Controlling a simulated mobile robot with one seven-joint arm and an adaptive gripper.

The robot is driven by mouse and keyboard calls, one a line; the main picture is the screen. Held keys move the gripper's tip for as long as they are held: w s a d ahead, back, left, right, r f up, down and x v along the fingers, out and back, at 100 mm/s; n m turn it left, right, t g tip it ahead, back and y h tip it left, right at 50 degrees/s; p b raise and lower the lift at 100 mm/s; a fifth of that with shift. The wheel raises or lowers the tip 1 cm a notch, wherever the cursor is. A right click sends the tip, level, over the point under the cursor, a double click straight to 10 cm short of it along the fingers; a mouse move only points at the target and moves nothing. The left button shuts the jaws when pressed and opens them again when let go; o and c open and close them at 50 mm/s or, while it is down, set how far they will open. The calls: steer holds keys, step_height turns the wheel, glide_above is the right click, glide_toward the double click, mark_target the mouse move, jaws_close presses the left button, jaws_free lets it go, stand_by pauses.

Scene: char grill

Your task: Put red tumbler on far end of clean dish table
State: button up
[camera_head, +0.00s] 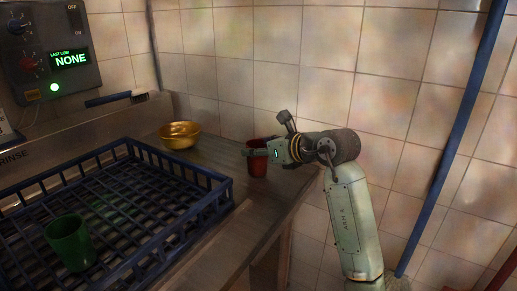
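The red tumbler (258,168) stands upright on the metal dish table (208,150), near its right edge at the far end. My gripper (256,152) reaches in from the right at the tumbler's upper part. A finger crosses in front of the tumbler and hides part of its side. The other finger is not clearly visible, so I cannot tell whether the gripper is closed on the tumbler or open around it.
A gold bowl (180,135) sits on the table left of the tumbler. A blue dish rack (222,193) holding a green tumbler (69,243) fills the near left. A brush (115,99) lies along the back ledge. A control box (50,50) is on the wall.

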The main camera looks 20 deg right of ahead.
steer(key=o, duration=0.5)
steer(key=shift+c, duration=0.2)
steer(key=shift+r+p, duration=0.25)
steer(key=shift+p, duration=0.1)
steer(key=b+v, duration=0.3)
steer(key=v, duration=0.9)
steer(key=shift+b, duration=0.4)
